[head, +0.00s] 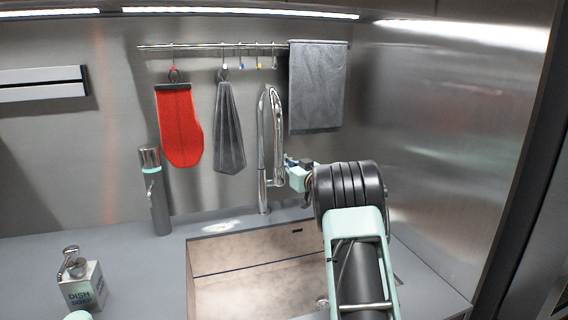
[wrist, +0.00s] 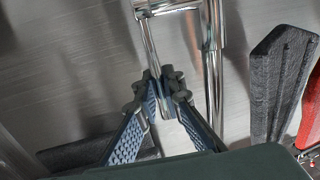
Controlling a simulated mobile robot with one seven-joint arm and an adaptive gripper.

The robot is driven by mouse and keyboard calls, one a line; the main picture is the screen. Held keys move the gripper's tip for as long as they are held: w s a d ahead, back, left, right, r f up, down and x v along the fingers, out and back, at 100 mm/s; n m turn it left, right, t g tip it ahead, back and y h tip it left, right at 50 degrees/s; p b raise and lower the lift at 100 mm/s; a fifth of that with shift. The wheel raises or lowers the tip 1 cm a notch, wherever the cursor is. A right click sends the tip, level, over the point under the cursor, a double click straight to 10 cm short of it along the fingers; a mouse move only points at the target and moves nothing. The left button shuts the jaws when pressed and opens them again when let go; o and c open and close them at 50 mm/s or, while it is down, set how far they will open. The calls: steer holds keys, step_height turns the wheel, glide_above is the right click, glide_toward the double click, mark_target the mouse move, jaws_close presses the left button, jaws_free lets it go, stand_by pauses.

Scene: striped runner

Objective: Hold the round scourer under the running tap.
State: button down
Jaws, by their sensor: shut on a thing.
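The chrome tap (head: 263,150) stands upright at the back of the sink, with an arched neck and a down-pointing spout pipe (head: 277,150). My gripper (head: 300,170) is at the right side of that spout. In the wrist view, which shows the scene upside down, my gripper's fingertips (wrist: 163,90) close around a thin chrome pipe of the tap (wrist: 151,42). The tap's upright column (wrist: 213,75) is beside them. No water stream is visible at the spout. The round scourer is not visible in either view. My arm hides the right part of the sink.
The pale sink basin (head: 235,258) is below. A red mitt (head: 180,125), a grey cloth (head: 229,130) and a grey towel (head: 317,85) hang from a wall rail. A flask (head: 155,195) and dish soap (head: 83,285) stand left. A metal wall (head: 440,120) bounds the right.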

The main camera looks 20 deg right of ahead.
steer(key=shift+f, duration=0.1)
steer(key=shift+s+f+b, duration=0.2)
steer(key=shift+f+b, duration=0.1)
steer(key=shift+b, duration=0.9)
steer(key=s+t+b, duration=0.1)
steer(key=t+b, duration=0.1)
steer(key=b, duration=0.4)
steer(key=shift+s+f, duration=0.1)
steer(key=c, duration=2)
jaws_free()
steer(key=shift+s, duration=0.1)
steer(key=v, duration=1.2)
steer(key=shift+d+f, duration=0.1)
